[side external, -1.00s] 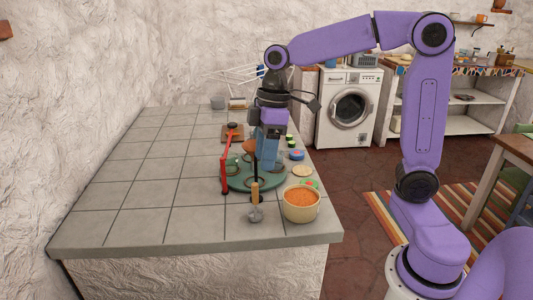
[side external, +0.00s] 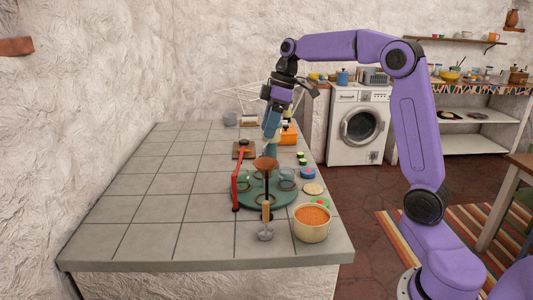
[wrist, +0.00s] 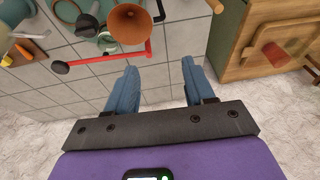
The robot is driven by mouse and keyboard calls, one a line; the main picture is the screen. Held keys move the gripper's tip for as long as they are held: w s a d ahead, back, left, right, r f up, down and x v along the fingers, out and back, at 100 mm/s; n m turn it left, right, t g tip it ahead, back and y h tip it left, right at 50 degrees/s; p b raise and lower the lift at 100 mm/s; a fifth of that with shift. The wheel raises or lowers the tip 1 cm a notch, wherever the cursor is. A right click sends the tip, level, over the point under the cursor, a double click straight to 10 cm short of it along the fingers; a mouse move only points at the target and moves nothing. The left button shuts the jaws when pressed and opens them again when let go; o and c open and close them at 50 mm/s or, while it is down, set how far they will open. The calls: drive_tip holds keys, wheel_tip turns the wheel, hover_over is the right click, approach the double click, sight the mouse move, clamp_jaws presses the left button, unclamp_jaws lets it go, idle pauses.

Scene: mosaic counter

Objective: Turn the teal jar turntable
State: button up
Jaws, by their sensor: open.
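The teal turntable (side external: 285,199) is a round disc near the front right of the tiled counter. Small glass jars (side external: 286,177) stand on it, and a brown funnel-shaped piece (side external: 265,163) rises over it. A pale teal upright piece (side external: 271,149) shows behind the funnel. In the wrist view the turntable is partly visible at the top left, with the funnel (wrist: 130,22) beside it. My gripper (side external: 269,134) is raised above the turntable, tilted, with blue fingers. In the wrist view my gripper (wrist: 158,66) has its fingers wide apart with nothing between them.
A red bar (side external: 235,185) stands close at the turntable's left; it also crosses the wrist view (wrist: 108,58). A wooden-handled tool (side external: 266,213) and a bowl of orange contents (side external: 312,224) are in front. An orange container (side external: 289,136) stands behind. The counter's left side is clear.

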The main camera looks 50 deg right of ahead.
drive_tip(key=w+d+r+t, duration=0.2)
drive_tip(key=w+d, duration=0.2)
drive_tip(key=d, duration=0.9)
approach(264, 154)
drive_tip(key=x, duration=0.8)
drive_tip(key=shift+a+f, duration=0.1)
drive_tip(key=shift+f, duration=0.25)
clamp_jaws()
